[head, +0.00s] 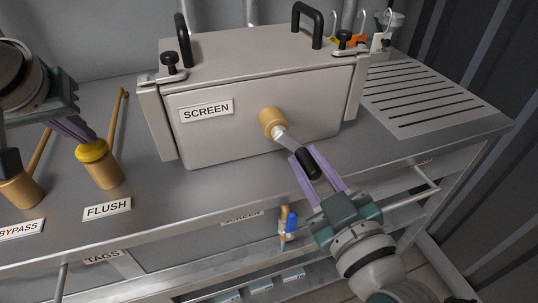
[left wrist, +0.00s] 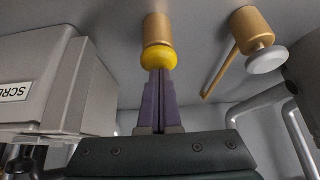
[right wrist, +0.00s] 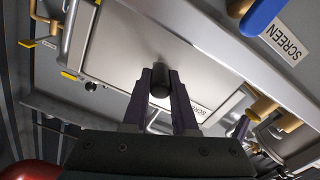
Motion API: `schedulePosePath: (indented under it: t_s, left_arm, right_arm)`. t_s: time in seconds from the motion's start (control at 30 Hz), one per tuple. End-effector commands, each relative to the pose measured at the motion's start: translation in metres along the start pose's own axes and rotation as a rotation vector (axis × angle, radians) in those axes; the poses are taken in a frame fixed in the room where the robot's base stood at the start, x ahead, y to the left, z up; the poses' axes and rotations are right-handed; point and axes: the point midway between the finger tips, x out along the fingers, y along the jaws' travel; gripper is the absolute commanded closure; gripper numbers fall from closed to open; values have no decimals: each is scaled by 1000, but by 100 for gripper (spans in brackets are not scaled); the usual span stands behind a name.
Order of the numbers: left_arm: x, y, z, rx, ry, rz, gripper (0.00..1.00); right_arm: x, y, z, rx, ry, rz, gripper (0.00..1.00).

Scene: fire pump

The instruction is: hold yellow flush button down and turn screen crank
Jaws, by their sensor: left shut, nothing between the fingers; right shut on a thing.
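The yellow flush button (head: 92,151) tops a brass cylinder behind the FLUSH label (head: 107,209). My left gripper (head: 82,137) is shut and empty, its fingertips touching the button from above; the left wrist view shows the fingertips (left wrist: 158,75) against the yellow button (left wrist: 158,58). The screen crank (head: 290,135) has a brass hub on the front of the grey SCREEN box (head: 240,140), a pale arm, and a black handle pointing down to the right. My right gripper (head: 310,165) is shut on the black handle, which also shows in the right wrist view (right wrist: 160,80).
A brass BYPASS cylinder (head: 20,190) with a white top stands left of the flush button. Brass levers (head: 116,110) lie behind both. A slotted drain plate (head: 425,97) is at right. A blue-handled valve (head: 290,222) and a rail (head: 400,200) are below the counter edge.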

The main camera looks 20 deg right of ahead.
Motion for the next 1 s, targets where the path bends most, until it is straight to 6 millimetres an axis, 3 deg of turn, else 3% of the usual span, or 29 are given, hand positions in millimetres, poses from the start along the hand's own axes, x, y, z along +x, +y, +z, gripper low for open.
schedulePosePath:
  t_s: [1.0]
  left_arm:
    - [1,-1,2,0,-5,-2,100]
  right_arm:
    - [0,-39,-5,966,-2,0,100]
